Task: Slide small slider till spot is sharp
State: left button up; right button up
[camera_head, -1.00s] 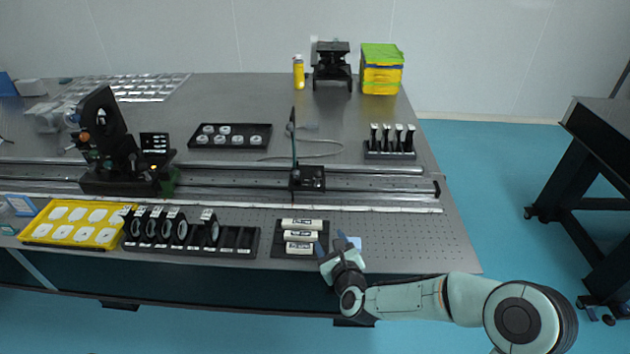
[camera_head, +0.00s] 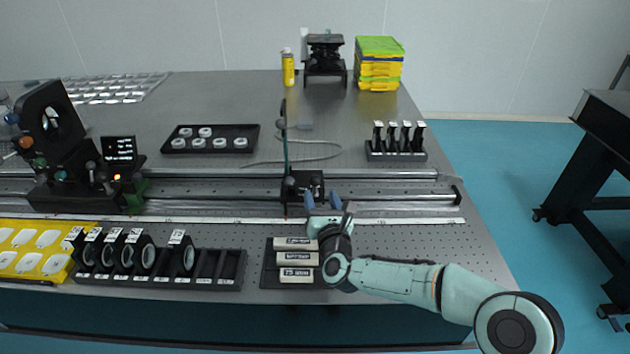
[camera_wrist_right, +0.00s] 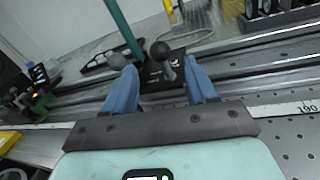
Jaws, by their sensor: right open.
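The small slider (camera_head: 305,184) is a black carriage on the rail (camera_head: 400,200), with a thin upright dark green plate (camera_head: 285,145) on its left side. In the right wrist view the slider (camera_wrist_right: 165,72) shows a round dark knob (camera_wrist_right: 160,50) between and beyond the fingers. My right gripper (camera_head: 328,200) is open, with its blue fingertips just in front of the slider. In the wrist view its two fingers (camera_wrist_right: 162,88) are apart with nothing held. I cannot tell whether they touch the slider. No spot of light is clearly seen. My left gripper is not in view.
A black optical mount (camera_head: 60,150) with a small lit display (camera_head: 119,148) stands at the rail's left. A lens rack (camera_head: 200,284), yellow tray (camera_head: 50,262) and labelled box holder (camera_head: 268,275) line the front. A black tray (camera_head: 250,135) and filter holder (camera_head: 395,155) stand behind the rail.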

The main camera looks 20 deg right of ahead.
aim_at(316, 185)
jog(key=w, duration=0.8)
jog(key=shift+d, duration=0.3)
grip_shut()
